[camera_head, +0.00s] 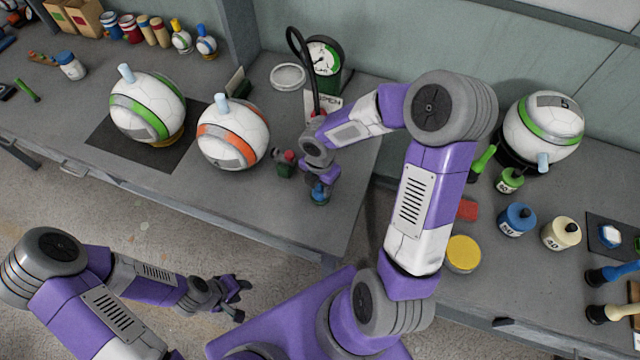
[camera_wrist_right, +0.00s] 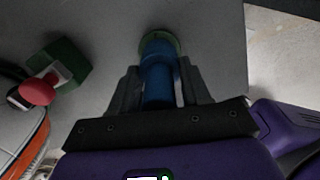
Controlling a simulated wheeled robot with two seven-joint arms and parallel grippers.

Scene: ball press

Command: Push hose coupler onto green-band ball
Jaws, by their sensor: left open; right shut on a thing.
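A white ball with a green band (camera_head: 169,88) sits on a yellow ring on a dark mat at the left, a pale blue stem on its top. Another green-band ball (camera_head: 560,112) stands at the back right, its pale stem facing front. My right gripper (camera_head: 320,185) is shut on a blue cylinder (camera_wrist_right: 158,80) with a green lower end, seemingly the hose coupler, at the bench's front part. A black hose (camera_head: 296,45) curves from the gauge down behind my right wrist; its join to the cylinder is hidden. My left gripper (camera_head: 240,297) is open and empty, low before the bench.
An orange-band ball (camera_head: 246,124) stands between the left green-band ball and my right gripper. A green block with a red knob (camera_head: 285,165) is close beside this gripper; the red knob (camera_wrist_right: 37,92) also shows in the wrist view. A dial gauge (camera_head: 323,55) stands behind.

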